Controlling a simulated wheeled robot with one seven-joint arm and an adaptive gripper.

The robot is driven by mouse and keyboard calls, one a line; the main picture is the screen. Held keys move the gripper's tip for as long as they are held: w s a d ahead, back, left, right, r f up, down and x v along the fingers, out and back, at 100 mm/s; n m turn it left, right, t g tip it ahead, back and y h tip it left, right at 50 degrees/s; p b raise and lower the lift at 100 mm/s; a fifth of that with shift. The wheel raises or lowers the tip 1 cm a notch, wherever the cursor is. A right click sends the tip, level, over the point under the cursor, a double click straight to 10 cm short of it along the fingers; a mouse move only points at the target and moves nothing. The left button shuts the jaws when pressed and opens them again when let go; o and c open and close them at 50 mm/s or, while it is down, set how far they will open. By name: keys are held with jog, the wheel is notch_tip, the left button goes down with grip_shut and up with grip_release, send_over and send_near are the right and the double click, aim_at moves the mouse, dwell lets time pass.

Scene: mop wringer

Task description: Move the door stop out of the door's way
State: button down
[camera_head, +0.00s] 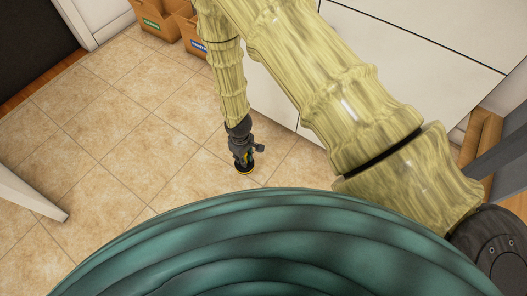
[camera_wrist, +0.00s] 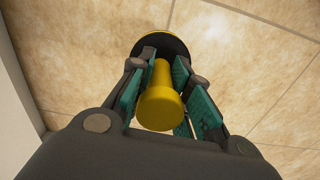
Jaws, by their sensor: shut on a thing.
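The door stop is a yellow post with a rounded knob (camera_wrist: 160,108) on a round black base with a yellow rim. It stands upright between my fingers in the wrist view. In the head view its base (camera_head: 244,171) shows as a small dark disc with a yellow edge, under my gripper (camera_head: 243,163). My gripper points down and is shut on the post, with teal pads on both sides. I cannot tell whether the base touches the floor. A white panel (camera_head: 30,194), which may be the door, juts in at the left of the head view.
Tan floor tiles (camera_head: 115,125) lie clear to the left of my gripper. Two cardboard boxes (camera_head: 155,20) stand at the top. A white cabinet (camera_head: 400,45) is to the right, behind my arm. A pale vertical surface (camera_wrist: 15,100) edges the wrist view's left side.

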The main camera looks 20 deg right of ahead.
jog(key=shift+s+a+f+n, duration=0.15)
jog(key=shift+s+a+f, duration=0.05)
jog(key=shift+s+f, duration=0.3)
jog(key=shift+s+a+f+n, duration=0.2)
jog(key=shift+s+f, duration=0.15)
jog(key=shift+f, duration=0.3)
jog(key=shift+w+d+f+b, duration=0.85)
jog(key=shift+w+d+b, duration=0.7)
jog(key=shift+w+d, duration=0.3)
jog(key=shift+w+d+f+b, duration=0.85)
jog(key=shift+w+d+b, duration=0.8)
jog(key=shift+d, duration=0.35)
jog(key=shift+w+d+f+b, duration=0.85)
jog(key=shift+w+d+b, duration=0.65)
jog(key=shift+w+d, duration=0.4)
jog(key=c, duration=1.7)
grip_release()
jog(key=shift+s, duration=0.1)
jog(key=o, duration=0.4)
